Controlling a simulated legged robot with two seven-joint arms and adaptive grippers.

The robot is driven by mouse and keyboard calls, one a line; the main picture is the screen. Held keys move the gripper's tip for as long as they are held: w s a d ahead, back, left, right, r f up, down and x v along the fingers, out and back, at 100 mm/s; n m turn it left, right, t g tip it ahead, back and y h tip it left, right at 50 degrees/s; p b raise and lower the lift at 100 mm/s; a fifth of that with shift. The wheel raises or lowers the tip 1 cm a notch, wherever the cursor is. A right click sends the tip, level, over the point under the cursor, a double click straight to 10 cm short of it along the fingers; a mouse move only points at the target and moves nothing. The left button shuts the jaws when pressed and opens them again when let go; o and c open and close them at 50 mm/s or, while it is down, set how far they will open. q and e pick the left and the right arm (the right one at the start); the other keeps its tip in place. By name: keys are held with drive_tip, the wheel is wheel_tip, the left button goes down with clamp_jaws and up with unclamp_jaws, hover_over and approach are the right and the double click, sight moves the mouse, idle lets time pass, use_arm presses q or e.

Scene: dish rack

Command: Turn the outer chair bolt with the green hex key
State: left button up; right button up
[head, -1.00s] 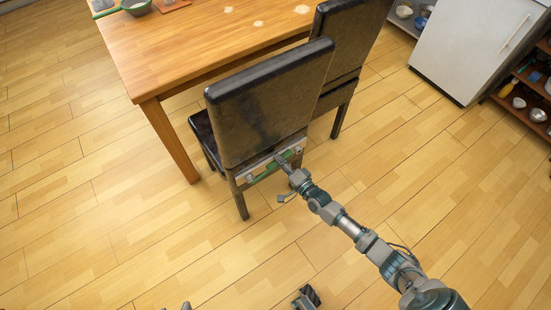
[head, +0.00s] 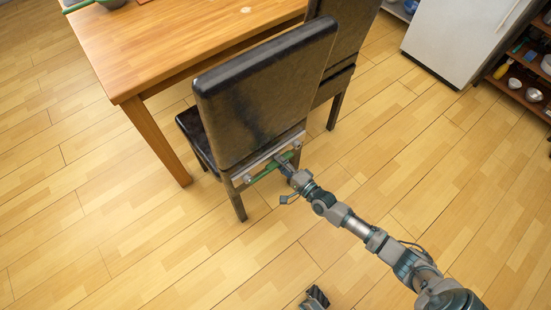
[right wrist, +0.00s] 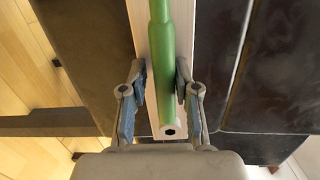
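The green hex key (head: 266,172) lies along the metal strip low on the back of the near black chair (head: 266,95). A bolt head (head: 247,178) shows at the strip's left end and another (head: 297,144) at its right. My right gripper (head: 286,164) is at the key's right part. In the right wrist view its two fingers (right wrist: 161,75) stand either side of the green key (right wrist: 163,30), very close to it. I cannot tell whether they press on it. A hexagonal opening shows at the key's near end.
The wooden table (head: 180,60) stands beyond the near chair, with a second dark chair (head: 338,80) to the right. A white cabinet (head: 460,35) and a shelf of bowls (head: 520,85) are at the upper right.

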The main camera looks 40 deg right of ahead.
drive_tip(key=shift+f+m+b, duration=0.35)
drive_tip(key=shift+f+m, duration=0.05)
drive_tip(key=shift+f, duration=0.3)
use_arm(q)
drive_tip(key=shift+f, duration=0.9)
use_arm(e)
drive_tip(key=shift+d+r, duration=0.1)
drive_tip(key=shift+r, duration=0.1)
use_arm(q)
wheel_tip(320, 180, down, 5)
drive_tip(key=g+b, duration=0.1)
drive_tip(key=b, duration=0.2)
use_arm(e)
drive_tip(key=shift+r+n+p, duration=0.9)
drive_tip(key=shift+r+p, duration=0.25)
drive_tip(key=shift+p, duration=1.55)
use_arm(q)
wheel_tip(320, 180, up, 9)
drive_tip(key=t, duration=0.1)
drive_tip(key=shift+f, duration=0.15)
use_arm(e)
drive_tip(key=shift+f, duration=0.15)
